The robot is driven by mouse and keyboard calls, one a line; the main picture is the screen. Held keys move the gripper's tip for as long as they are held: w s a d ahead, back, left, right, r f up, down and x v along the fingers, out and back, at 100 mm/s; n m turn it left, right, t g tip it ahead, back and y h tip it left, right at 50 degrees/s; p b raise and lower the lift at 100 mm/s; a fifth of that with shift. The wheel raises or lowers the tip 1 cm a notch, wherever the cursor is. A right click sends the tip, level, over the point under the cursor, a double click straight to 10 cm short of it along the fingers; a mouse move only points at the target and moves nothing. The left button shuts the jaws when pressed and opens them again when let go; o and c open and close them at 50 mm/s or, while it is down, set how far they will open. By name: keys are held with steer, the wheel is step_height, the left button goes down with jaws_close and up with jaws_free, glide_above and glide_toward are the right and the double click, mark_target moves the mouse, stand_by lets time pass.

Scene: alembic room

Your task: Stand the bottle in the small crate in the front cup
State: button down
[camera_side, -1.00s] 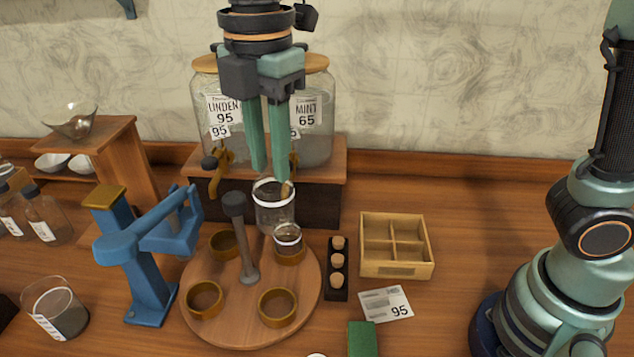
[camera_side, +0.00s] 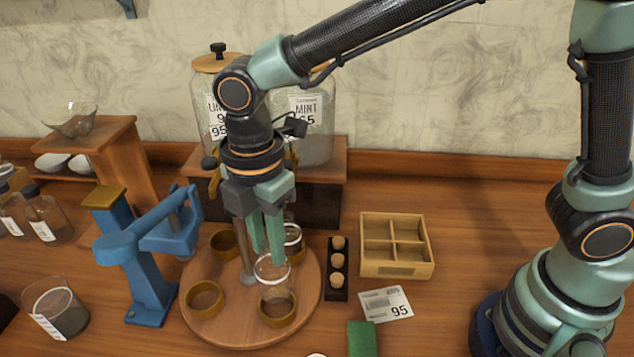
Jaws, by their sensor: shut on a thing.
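The clear glass bottle (camera_side: 273,272) is upright at the front cup (camera_side: 277,318) of the round wooden turntable (camera_side: 238,332). Its lower part overlaps the cup's ring; I cannot tell whether it rests on the bottom. My gripper (camera_side: 268,252) points down from above and is shut on the bottle's upper part. The small crate (camera_side: 396,268) is a wooden box with several compartments, right of the turntable, and they look empty.
Another jar (camera_side: 294,238) stands in the back right cup, partly hidden by my gripper. Two ring cups (camera_side: 205,299) on the left are empty. A blue press (camera_side: 148,250) stands left, a cork rack (camera_side: 337,268) right. A post rises from the turntable's middle.

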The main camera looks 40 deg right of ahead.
mark_target(271, 270)
steer(key=shift+f, duration=3)
steer(key=shift+f, duration=0.1)
steer(key=c, duration=0.6)
jaws_free()
steer(key=shift+c, duration=0.2)
step_height(271, 270, up, 12)
steer(key=shift+a+f, duration=0.1)
steer(key=s+d+r+m+t, duration=0.1)
steer(key=d+m+t, duration=0.2)
steer(key=d+m, duration=0.7)
steer(key=s+d+r+m+t, duration=0.1)
steer(key=d+m+t, duration=0.1)
steer(key=d+m, duration=0.8)
steer(key=d, duration=0.6)
steer(key=shift+s+d+r+m+t, duration=0.3)
steer(key=shift+s+d+r+t, duration=0.05)
steer(key=shift+s+t, duration=0.05)
